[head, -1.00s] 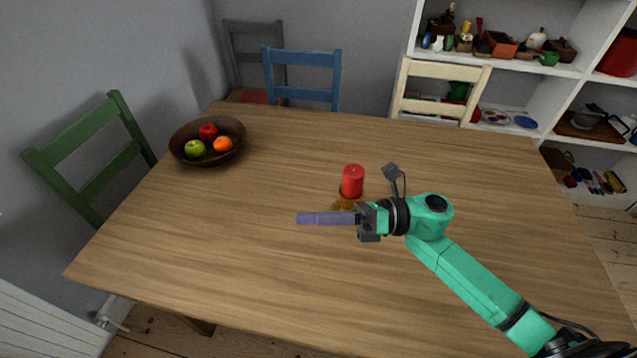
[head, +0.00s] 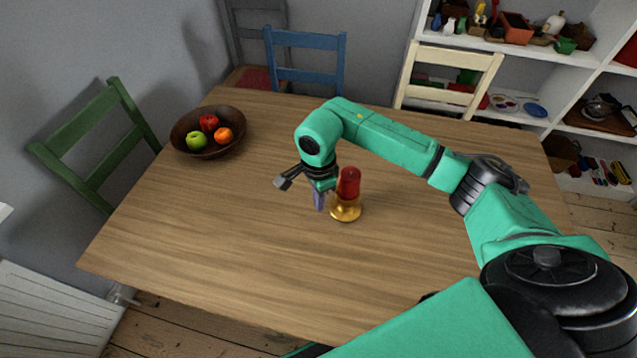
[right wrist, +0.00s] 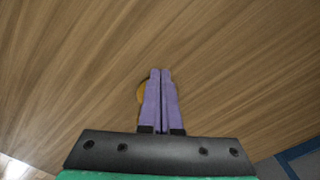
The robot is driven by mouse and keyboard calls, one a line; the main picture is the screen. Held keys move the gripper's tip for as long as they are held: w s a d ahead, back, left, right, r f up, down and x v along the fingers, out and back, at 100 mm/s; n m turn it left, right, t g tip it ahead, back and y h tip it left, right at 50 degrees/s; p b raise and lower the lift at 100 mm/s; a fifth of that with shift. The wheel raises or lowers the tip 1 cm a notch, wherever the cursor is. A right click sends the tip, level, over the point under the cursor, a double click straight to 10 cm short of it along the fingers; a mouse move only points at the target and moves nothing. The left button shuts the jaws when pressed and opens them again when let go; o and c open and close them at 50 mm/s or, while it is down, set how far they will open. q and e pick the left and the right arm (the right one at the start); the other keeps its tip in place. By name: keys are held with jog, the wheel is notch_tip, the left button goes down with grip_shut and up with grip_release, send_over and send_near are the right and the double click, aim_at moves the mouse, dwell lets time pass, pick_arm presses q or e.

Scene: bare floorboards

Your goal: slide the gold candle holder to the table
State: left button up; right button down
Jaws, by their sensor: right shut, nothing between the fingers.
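The gold candle holder (head: 346,211) stands upright on the wooden table (head: 220,240), with a red candle (head: 348,184) in it. My right gripper (head: 319,207) is just left of the holder in the head view, its purple fingers pointing down toward the tabletop. The fingers are together with nothing between them. Whether they touch the holder I cannot tell. In the right wrist view the shut fingers (right wrist: 161,72) show over bare wood, and a sliver of the gold holder (right wrist: 140,92) peeks out beside them. The rest of it is hidden there. My left gripper is not in view.
A dark bowl (head: 180,138) with apples and an orange sits at the table's far left. Green (head: 92,150), blue (head: 308,66) and cream (head: 452,70) chairs stand around the table. The tabletop left of the gripper and in front of the holder is clear.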

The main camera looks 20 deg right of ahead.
jog(key=shift+s+f, duration=0.1)
jog(key=shift+f, duration=0.85)
jog(key=d+p, duration=0.2)
jog(key=d, duration=0.1)
jog(key=shift+r, duration=0.2)
jog(key=shift+d+f, duration=0.1)
jog(key=shift+d, duration=0.4)
jog(key=shift+w, duration=0.25)
jog(key=shift+d+f, duration=0.15)
jog(key=shift+d, duration=0.05)
jog(key=d+b, duration=0.3)
jog(key=d, duration=0.2)
jog(key=shift+w+d, duration=0.15)
jog(key=shift+w, duration=0.05)
jog(key=shift+d, duration=0.1)
